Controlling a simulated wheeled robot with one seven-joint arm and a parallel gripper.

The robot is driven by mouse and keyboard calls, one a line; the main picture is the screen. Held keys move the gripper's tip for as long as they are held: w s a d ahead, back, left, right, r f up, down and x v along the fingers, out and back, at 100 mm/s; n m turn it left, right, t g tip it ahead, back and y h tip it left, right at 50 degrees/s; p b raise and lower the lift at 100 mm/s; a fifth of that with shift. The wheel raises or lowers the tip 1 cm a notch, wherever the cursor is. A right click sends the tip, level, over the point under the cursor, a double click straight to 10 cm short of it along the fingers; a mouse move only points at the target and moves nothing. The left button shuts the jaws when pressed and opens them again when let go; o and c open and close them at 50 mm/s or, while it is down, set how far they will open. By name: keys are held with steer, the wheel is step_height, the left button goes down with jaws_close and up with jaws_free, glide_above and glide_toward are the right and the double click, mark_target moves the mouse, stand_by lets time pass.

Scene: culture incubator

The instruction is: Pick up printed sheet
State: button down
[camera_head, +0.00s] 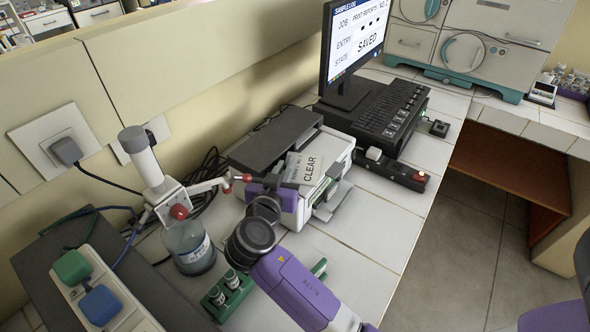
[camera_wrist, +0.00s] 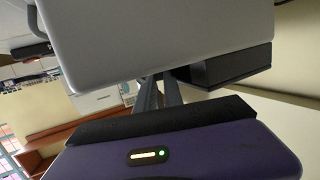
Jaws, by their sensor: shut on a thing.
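The printed sheet (camera_head: 305,170) is a small pale page with dark print, including the word "CLEAR". It is tilted up over the white printer (camera_head: 338,163). My gripper (camera_head: 280,184) is at its lower left edge and shut on it. In the wrist view the fingers (camera_wrist: 160,95) come together at the lower edge of a large pale grey panel (camera_wrist: 150,40), which appears to be the sheet seen close. The fingertips are partly hidden, and I cannot tell whether the sheet touches the printer.
A monitor (camera_head: 352,45) and black keyboard (camera_head: 393,108) stand behind the printer. A glass jar (camera_head: 189,248) under a stand with a red knob (camera_head: 180,212) is to the left. A green vial rack (camera_head: 228,292) is in front.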

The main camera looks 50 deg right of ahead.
steer(key=shift+b, duration=0.6)
steer(key=s+b, duration=0.3)
steer(key=s, duration=1.5)
steer(key=shift+d, duration=0.3)
steer(key=shift+r, duration=0.1)
